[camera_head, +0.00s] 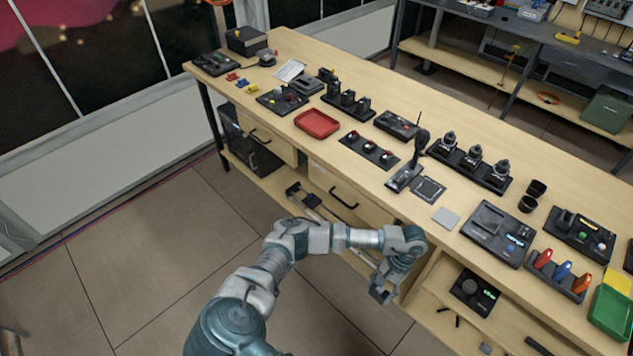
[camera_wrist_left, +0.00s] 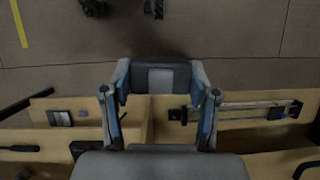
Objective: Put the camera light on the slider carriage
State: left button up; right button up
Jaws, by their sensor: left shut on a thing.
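My left gripper (camera_head: 382,287) is in front of the bench, below the level of its top. It is shut on the camera light, a dark block (camera_head: 379,295) held clear of the bench. In the left wrist view, the gripper's two fingers (camera_wrist_left: 160,95) grip the camera light (camera_wrist_left: 159,78) from both sides, and a grey panel shows on its face. The slider (camera_head: 304,197) lies in an open compartment under the bench top. In the left wrist view, its rails (camera_wrist_left: 238,113) run to the right of the gripper, with the dark carriage (camera_wrist_left: 277,112) near their right end. My right gripper is not in view.
The bench top (camera_head: 300,80) holds a red tray (camera_head: 317,124), a microphone (camera_head: 421,142), a green tray (camera_head: 612,312) and several control boxes. A drawer (camera_head: 342,195) is beside the slider's compartment. A black box with a knob (camera_head: 474,291) sits in another compartment. The floor before the bench is clear.

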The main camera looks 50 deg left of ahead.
aim_at(315, 203)
jog(key=j, duration=0.55)
jog(key=k+j+z, duration=0.1)
jog(key=j, duration=0.45)
jog(key=j+z, duration=0.1)
jog(key=j, duration=0.45)
jog(key=k+j, duration=0.15)
jog(key=j, duration=0.35)
jog(key=k+j+z, duration=0.1)
jog(key=j, duration=0.45)
